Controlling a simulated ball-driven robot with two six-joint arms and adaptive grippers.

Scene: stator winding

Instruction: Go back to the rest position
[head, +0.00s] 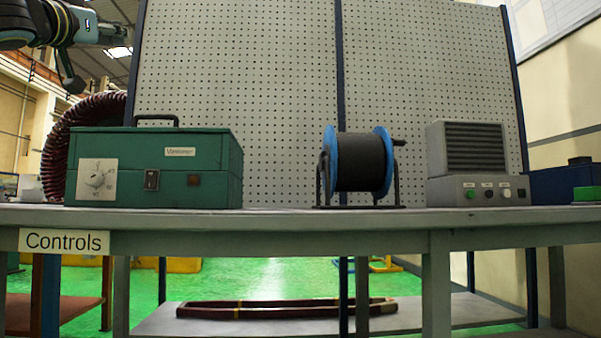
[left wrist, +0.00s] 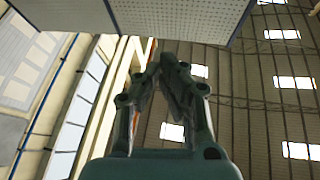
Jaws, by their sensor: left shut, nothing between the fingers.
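My left gripper (head: 72,80) hangs at the upper left of the head view, in the air above the bench, partly cut by the picture edge. It also shows in the left wrist view (left wrist: 162,62), where its two fingers lean together at the tips. It is shut with nothing between the fingers. It touches nothing that I can see. My right gripper is in neither view.
A grey bench (head: 280,222) spans the head view. On it stand a green Variometer box (head: 210,175), a blue-rimmed spool (head: 360,162) and a grey control unit (head: 465,190). A perforated panel (head: 240,70) rises behind. A ribbed red hose (head: 62,150) is at left.

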